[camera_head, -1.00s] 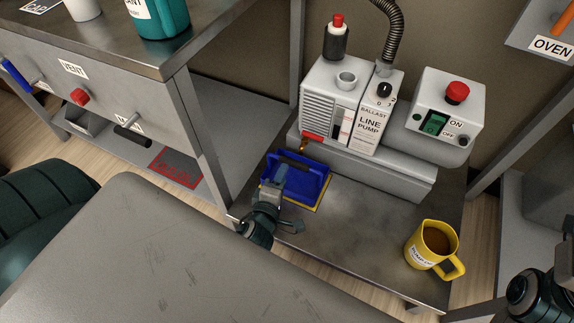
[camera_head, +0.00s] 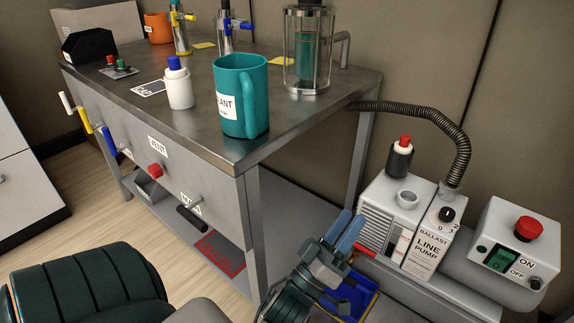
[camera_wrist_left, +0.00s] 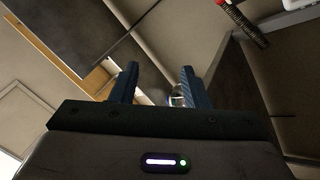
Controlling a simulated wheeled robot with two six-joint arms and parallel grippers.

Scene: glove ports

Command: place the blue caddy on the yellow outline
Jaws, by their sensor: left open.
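The blue caddy (camera_head: 359,297) sits low in the head view, on the lower metal surface in front of the pump. A strip of the yellow outline (camera_head: 373,307) shows along its right edge. My left arm hides much of both, so I cannot tell how the caddy lies on the whole outline. My left gripper (camera_head: 348,229) is raised above and in front of the caddy, apart from it, with its fingers pointing up. In the left wrist view the gripper (camera_wrist_left: 160,73) is open, with nothing held between its fingers. My right gripper is out of view.
The line pump (camera_head: 395,220) and a switch box (camera_head: 513,245) stand behind and right of the caddy. A hose (camera_head: 455,135) arches from the pump. The bench (camera_head: 190,135) at left carries a teal mug (camera_head: 241,95), a white bottle (camera_head: 179,85) and glassware (camera_head: 307,50).

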